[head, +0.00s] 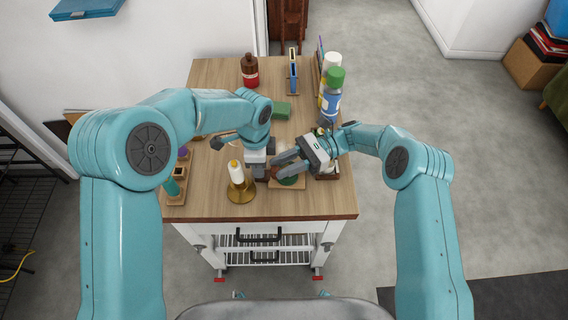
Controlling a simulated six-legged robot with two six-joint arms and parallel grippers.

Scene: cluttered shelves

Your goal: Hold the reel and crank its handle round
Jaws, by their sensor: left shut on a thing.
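My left gripper (260,172) points down near the front middle of the wooden worktop and is shut on the reel, which is mostly hidden by the grippers. A dark green round part (289,181), seemingly of the reel, shows on a small wooden base (291,187). My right gripper (279,165) reaches in from the right, just above this green part and close to the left gripper. Its two fingers look spread apart, with nothing visible between them. The crank handle cannot be made out.
A white spool or candle (236,171) on a brass base (239,192) stands just left of my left gripper. A green-capped spray can (331,97) stands behind the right gripper. The front right worktop is clear.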

